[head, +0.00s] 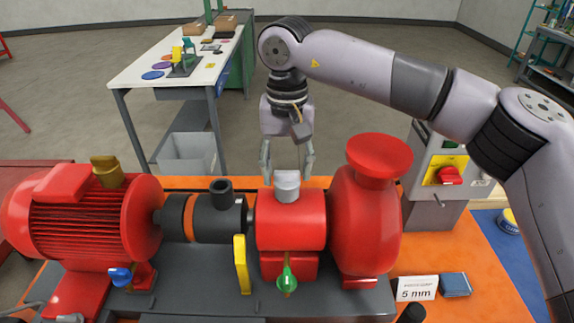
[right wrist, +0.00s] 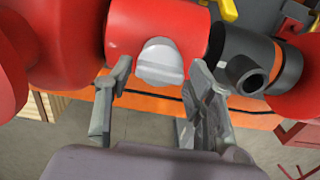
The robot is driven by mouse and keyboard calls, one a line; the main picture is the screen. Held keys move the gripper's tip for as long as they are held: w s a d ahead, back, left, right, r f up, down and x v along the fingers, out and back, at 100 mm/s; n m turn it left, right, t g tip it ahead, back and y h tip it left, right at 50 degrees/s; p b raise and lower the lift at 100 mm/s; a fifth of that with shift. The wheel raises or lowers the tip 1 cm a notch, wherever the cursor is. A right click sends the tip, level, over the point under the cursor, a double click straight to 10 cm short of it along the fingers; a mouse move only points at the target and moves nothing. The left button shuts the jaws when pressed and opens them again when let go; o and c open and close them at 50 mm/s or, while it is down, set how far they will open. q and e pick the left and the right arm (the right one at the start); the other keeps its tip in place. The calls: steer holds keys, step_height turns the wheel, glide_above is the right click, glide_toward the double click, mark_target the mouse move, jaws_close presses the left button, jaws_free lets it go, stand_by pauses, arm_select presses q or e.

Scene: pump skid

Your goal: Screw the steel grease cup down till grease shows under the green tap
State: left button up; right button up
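The steel grease cup (head: 287,188) stands upright on top of the red bearing housing (head: 291,221), and it also shows in the right wrist view (right wrist: 160,64). The green tap (head: 287,280) is low on the front of that housing; whether any grease shows under it is too small to tell. My right gripper (head: 287,176) points down over the cup, open, one finger toward each side of its top. In the right wrist view the fingertips (right wrist: 160,70) stand apart with a gap to the cup on both sides. My left gripper is not in view.
A red motor (head: 85,215) and a dark coupling with an upright stub (head: 221,190) lie left of the housing. The tall red pump casing (head: 366,220) stands close on the right. A yellow lever (head: 241,265) and a "5 mm" card (head: 417,289) are in front.

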steer(key=c, duration=0.8)
steer(key=shift+o, duration=0.2)
steer(key=shift+m, duration=0.3)
steer(key=m+b, duration=0.1)
steer(key=m, duration=0.1)
steer(key=shift+m, duration=0.4)
steer(key=m+b, duration=0.1)
steer(key=m, duration=0.2)
steer(key=shift+m+b, duration=0.3)
steer(key=m+b, duration=0.1)
steer(key=m, duration=0.3)
steer(key=m+b, duration=0.1)
steer(key=m, duration=0.3)
steer(key=shift+m, duration=0.3)
